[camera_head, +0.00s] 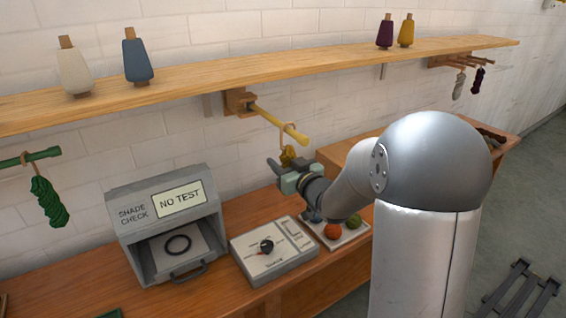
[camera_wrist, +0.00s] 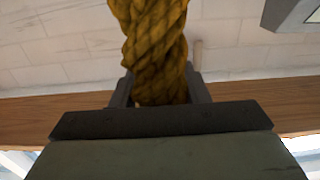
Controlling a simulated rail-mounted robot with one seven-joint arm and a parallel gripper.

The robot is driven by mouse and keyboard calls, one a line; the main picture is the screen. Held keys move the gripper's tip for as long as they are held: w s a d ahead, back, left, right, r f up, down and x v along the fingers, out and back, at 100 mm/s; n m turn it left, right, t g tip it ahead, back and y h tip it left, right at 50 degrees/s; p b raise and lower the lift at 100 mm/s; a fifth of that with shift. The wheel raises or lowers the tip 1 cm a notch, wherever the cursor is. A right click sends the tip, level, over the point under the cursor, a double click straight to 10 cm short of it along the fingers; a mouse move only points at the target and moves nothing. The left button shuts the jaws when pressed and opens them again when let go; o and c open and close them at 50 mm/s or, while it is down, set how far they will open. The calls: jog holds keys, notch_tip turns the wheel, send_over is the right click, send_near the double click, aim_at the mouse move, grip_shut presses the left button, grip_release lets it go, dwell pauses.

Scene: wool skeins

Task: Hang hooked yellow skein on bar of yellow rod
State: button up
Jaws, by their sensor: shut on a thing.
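The yellow skein (camera_head: 287,156) is in my gripper (camera_head: 284,166), just below the free end of the yellow rod (camera_head: 272,119) in the head view. The skein's tan hook (camera_head: 288,128) reaches up to the rod near its tip. I cannot tell whether the hook is over the rod or only beside it. In the wrist view the twisted yellow skein (camera_wrist: 152,45) rises upright from between the fingers of my gripper (camera_wrist: 158,90), which are shut on it. The hook is out of the wrist view.
A wooden shelf (camera_head: 200,76) with cones runs above the rod. A green rod (camera_head: 40,156) holds a green skein (camera_head: 48,203) at left.

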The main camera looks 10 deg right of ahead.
jog(key=o, duration=1.1)
jog(key=shift+c, duration=0.2)
jog(key=b+v, duration=0.3)
jog(key=v, duration=1.4)
notch_tip(320, 180, down, 5)
jog(key=d+m+g+h, duration=0.2)
jog(key=m+g+h, duration=0.1)
jog(key=h, duration=0.3)
jog(key=s+a+f+g, duration=0.2)
jog(key=s+a+g, duration=0.1)
jog(key=s, duration=0.4)
jog(key=s+a+f+g, duration=0.3)
jog(key=s+g, duration=0.3)
jog(key=s+a+f+g, duration=0.2)
jog(key=s+a+g, duration=0.1)
jog(key=s, duration=0.4)
jog(key=shift+s+f+m+g, duration=0.3)
jog(key=shift+s+f+g, duration=0.05)
jog(key=shift+g, duration=0.45)
